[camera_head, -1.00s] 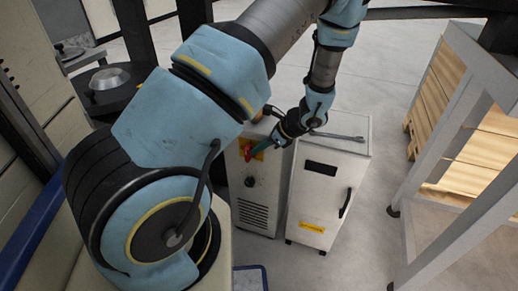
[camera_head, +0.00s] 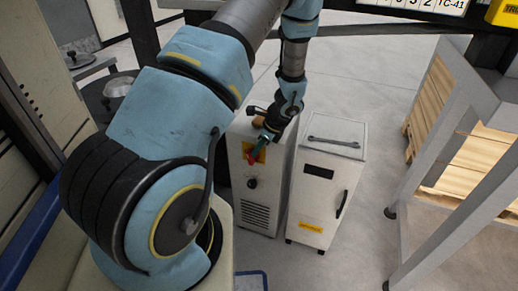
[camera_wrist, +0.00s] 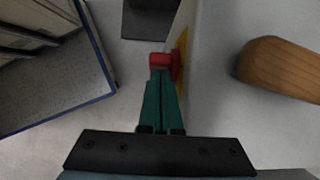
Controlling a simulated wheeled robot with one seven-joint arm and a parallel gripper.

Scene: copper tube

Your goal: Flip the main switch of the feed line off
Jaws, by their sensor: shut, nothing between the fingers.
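The main switch is a red handle (camera_head: 252,158) on a yellow plate (camera_head: 260,154), high on the front of the left grey cabinet (camera_head: 254,207). In the wrist view the red handle (camera_wrist: 164,64) stands out from the yellow plate (camera_wrist: 181,52), just ahead of my fingertips. My gripper (camera_head: 261,150) has green fingers that are shut, with nothing between them. In the wrist view the fingertips (camera_wrist: 158,76) are at the near end of the red handle, touching or almost touching it. The fingers partly cover the switch in the head view. I cannot tell its exact turn.
A brown wooden-looking piece (camera_wrist: 282,66) lies near my gripper on the right. A dark knob (camera_head: 252,183) sits below the switch.

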